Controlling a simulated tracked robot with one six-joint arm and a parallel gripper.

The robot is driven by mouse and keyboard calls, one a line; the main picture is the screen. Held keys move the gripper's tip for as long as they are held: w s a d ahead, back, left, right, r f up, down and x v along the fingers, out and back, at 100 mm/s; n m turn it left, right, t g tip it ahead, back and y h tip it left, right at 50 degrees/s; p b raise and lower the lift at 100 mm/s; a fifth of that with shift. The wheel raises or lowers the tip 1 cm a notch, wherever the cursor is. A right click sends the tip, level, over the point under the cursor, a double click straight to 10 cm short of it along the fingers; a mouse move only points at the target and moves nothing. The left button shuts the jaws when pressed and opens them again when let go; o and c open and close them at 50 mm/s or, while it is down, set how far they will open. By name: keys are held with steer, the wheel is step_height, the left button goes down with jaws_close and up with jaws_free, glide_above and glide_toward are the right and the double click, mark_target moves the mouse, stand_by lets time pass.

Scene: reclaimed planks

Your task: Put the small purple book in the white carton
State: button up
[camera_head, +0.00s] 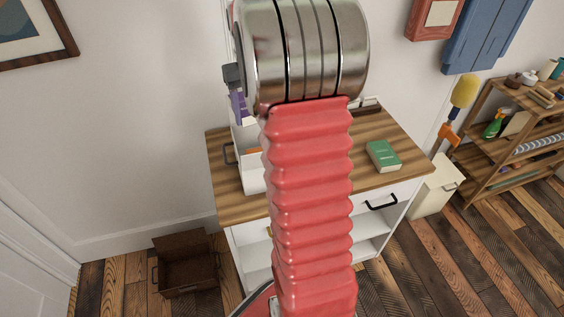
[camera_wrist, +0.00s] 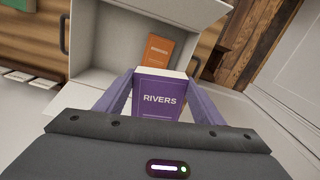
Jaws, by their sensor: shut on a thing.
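My gripper (camera_wrist: 160,84) is shut on the small purple book (camera_wrist: 159,104), marked RIVERS, with one finger on each side of it. The white carton (camera_wrist: 108,42) is open behind the book in the wrist view, and an orange book (camera_wrist: 158,50) stands inside it. In the head view the carton (camera_head: 252,182) stands on the wooden top, partly hidden by my arm. A purple part by my gripper (camera_head: 237,105) shows above the carton there; finger and book are hard to tell apart. The gap between book and carton is unclear.
A green book (camera_head: 383,155) lies on the right of the wooden cabinet top (camera_head: 232,209). A brown open box (camera_head: 187,270) is on the floor at the left. A cream bin (camera_head: 437,188) and a wooden shelf (camera_head: 505,140) with several items stand at the right.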

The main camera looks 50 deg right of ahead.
steer(key=s+d+r+m, duration=0.1)
steer(key=s+d+r, duration=0.1)
steer(key=s+d, duration=0.55)
steer(key=s+d+f+m, duration=0.1)
steer(key=s+d+f, duration=0.2)
steer(key=f, duration=0.7)
steer(key=shift+f, duration=0.2)
steer(key=shift+f, duration=0.1)
step_height(320, 180, down, 6)
steer(key=shift+f, duration=0.1)
steer(key=shift+f, duration=1.8)
steer(key=shift+f, duration=0.6)
